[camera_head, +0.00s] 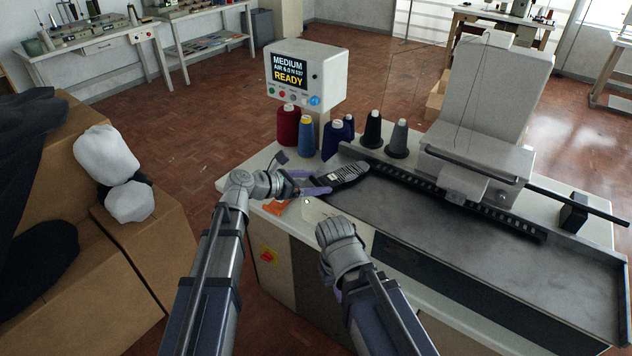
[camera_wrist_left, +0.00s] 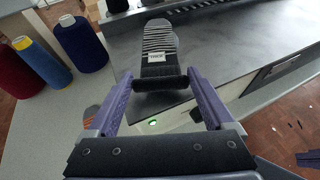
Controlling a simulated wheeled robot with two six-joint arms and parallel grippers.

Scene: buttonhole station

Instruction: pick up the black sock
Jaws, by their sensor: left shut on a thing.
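A black sock (camera_head: 350,172) with pale stripes and a small white label lies at the left end of the machine's grey metal bed. It also shows in the left wrist view (camera_wrist_left: 158,55). My left gripper (camera_head: 322,182) has its purple fingers on either side of the sock's near end, with the dark cuff between the fingertips (camera_wrist_left: 160,80). The gripper is shut on this sock. My right arm's wrist (camera_head: 342,250) is low in the middle of the head view. Its fingers are mostly hidden, so their opening cannot be seen.
Thread cones, including a dark red one (camera_head: 290,124) and a blue one (camera_wrist_left: 80,44), stand behind the sock. A control box (camera_head: 308,78) reads READY. An orange item (camera_head: 277,207) lies beside my left gripper. Cardboard boxes (camera_head: 135,235) with white and black bundles are at left.

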